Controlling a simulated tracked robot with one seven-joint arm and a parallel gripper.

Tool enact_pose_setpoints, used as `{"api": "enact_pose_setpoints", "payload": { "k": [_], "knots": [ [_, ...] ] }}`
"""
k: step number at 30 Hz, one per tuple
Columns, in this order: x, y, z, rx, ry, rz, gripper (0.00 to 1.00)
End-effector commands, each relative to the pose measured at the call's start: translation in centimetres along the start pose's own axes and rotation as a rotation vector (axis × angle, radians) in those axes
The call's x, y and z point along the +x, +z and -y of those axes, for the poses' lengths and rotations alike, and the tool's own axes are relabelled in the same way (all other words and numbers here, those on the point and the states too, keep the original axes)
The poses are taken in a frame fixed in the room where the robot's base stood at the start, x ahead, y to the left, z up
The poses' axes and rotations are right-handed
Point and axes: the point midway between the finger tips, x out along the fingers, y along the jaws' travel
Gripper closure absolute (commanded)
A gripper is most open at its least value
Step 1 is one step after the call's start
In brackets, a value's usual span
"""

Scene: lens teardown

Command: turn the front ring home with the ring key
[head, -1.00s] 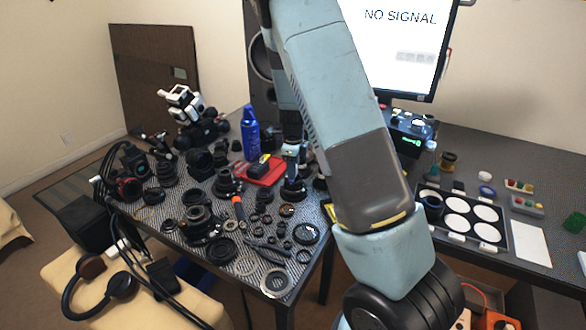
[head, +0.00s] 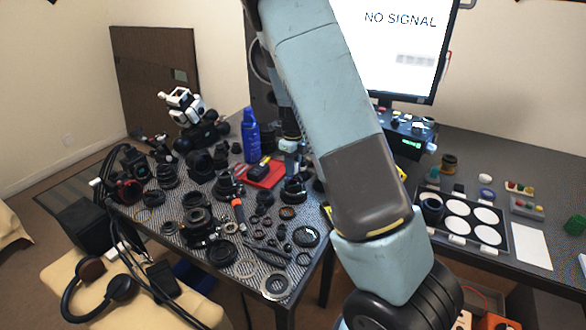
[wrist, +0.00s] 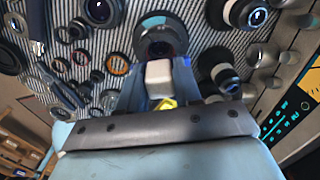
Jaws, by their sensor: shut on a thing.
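My gripper (wrist: 158,84) is shut on a pale block-shaped piece, which I take to be the handle of the ring key (wrist: 158,72). A small yellow part shows just behind it, between the fingers. Straight beyond the key is a dark round lens (wrist: 160,24) with a wide ring and a purplish centre. The key's far end overlaps the lens in this view, and I cannot tell whether it touches the front ring. In the head view my gripper (head: 290,160) points down over the same lens (head: 294,190) near the table's right side, partly behind my arm.
Several loose rings and lens parts crowd the striped mat around the lens. A red tray (head: 265,178) and a blue bottle (head: 251,136) stand behind. A black tray with white discs (head: 458,204) is on the right table. A monitor (head: 405,50) rises at the back.

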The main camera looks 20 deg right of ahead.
Motion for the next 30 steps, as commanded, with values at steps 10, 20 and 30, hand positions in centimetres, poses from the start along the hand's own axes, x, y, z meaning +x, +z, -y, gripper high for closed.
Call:
{"api": "enact_pose_setpoints", "payload": {
  "k": [10,20,30],
  "knots": [
    [-0.9,0.0,0.0,0.000,0.000,0.000,1.00],
    [-1.3,0.0,0.1,0.000,-0.001,0.001,1.00],
    [-3.4,0.0,0.0,-0.001,-0.001,0.001,1.00]
  ]
}}
